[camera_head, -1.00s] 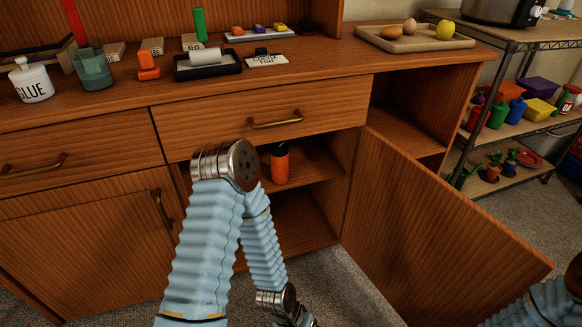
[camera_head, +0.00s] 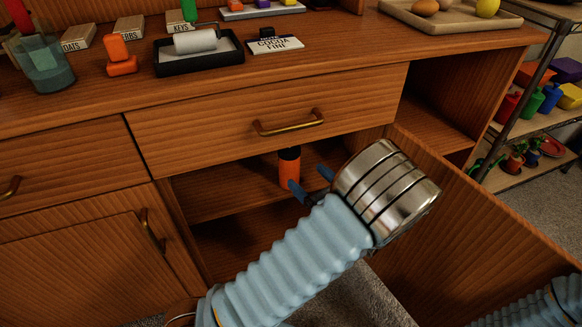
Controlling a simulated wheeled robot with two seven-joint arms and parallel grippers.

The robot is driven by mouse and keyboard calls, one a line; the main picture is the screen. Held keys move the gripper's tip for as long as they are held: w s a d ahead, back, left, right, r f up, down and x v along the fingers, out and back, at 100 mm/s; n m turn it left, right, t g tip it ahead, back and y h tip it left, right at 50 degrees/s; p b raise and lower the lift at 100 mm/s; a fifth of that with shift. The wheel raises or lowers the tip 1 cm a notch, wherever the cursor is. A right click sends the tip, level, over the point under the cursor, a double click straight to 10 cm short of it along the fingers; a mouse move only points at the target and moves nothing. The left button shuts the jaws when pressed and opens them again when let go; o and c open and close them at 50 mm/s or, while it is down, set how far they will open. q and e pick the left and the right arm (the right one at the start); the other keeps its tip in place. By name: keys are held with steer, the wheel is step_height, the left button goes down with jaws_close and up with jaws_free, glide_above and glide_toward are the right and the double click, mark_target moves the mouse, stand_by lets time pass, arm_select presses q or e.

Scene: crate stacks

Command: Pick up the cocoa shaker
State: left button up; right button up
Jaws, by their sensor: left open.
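The likely cocoa shaker is an orange cylinder with a black top (camera_head: 289,167). It stands upright on the shelf inside the open cabinet, under the drawer. My left gripper (camera_head: 307,177) is open, with its blue fingers pointing into the cabinet. One finger overlaps the lower right of the shaker in the picture, and the other is to the right of it. I cannot tell whether the finger touches it. My right gripper is out of view; only part of its arm shows at the bottom right.
The open cabinet door (camera_head: 450,225) stands to the right of my left arm. The closed drawer (camera_head: 270,105) with a brass handle is above the shaker. A "COCOA FINE" label (camera_head: 274,45) and a black tray (camera_head: 198,66) with a roller lie on the countertop. A shelf rack stands at the right.

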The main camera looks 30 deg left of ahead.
mark_target(298, 169)
arm_select(q)
steer(key=x, duration=0.4)
steer(key=shift+w+a, duration=0.1)
steer(key=shift+a, duration=0.1)
steer(key=x, duration=0.5)
steer(key=shift+s+a+r, duration=0.15)
steer(key=shift+s+a, duration=0.1)
steer(key=shift+a, duration=0.15)
steer(key=c, duration=1.1)
steer(key=shift+c, duration=0.2)
